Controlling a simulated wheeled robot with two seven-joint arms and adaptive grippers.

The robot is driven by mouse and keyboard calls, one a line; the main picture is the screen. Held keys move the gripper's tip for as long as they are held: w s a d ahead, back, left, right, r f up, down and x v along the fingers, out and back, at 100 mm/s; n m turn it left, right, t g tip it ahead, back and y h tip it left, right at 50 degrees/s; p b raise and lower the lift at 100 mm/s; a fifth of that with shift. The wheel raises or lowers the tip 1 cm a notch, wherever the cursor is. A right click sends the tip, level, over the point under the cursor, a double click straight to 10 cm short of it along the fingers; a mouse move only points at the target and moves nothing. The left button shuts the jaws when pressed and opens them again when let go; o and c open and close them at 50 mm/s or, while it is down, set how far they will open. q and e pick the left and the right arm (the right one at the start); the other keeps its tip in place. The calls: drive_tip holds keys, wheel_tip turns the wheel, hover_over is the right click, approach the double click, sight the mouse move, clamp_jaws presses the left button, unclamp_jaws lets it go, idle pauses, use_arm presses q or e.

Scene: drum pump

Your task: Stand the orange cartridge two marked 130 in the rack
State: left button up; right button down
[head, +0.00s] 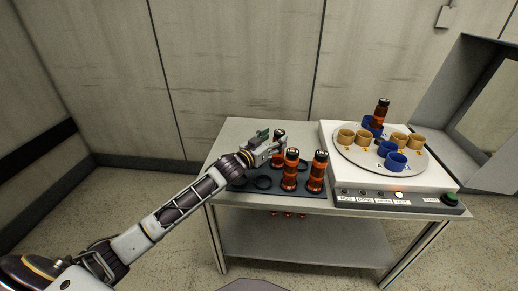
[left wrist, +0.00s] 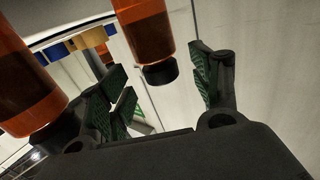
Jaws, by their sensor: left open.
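My left gripper (head: 268,147) is open over the back of the dark rack (head: 240,185). An orange cartridge with a black cap (head: 279,133) is beside its fingers and partly hidden by them. In the left wrist view an orange cartridge (left wrist: 148,32) shows between the open green-padded fingers (left wrist: 165,85), apart from both pads as far as I can tell. Two more orange cartridges, one (head: 290,172) and another (head: 317,172), stand upright at the rack's front right. Another orange cartridge (head: 381,112) stands in a blue cup on the round plate. No 130 marking is readable.
The white machine (head: 335,185) right of the rack carries a round plate (head: 350,158) with tan cups (head: 346,137) and blue cups (head: 395,161). Its grey lid (head: 440,110) is raised. Empty rack holes (head: 263,182) lie at the left. The bench's left end (head: 230,140) is clear.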

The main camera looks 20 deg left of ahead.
use_arm(q)
drive_tip(key=shift+v, duration=2.1)
drive_tip(key=shift+p+v, duration=0.4)
drive_tip(key=shift+v, duration=1.6)
use_arm(e)
drive_tip(key=shift+d+f, duration=0.15)
drive_tip(key=shift+f, duration=0.5)
drive_tip(key=shift+d+f, duration=0.15)
drive_tip(key=shift+f, duration=0.5)
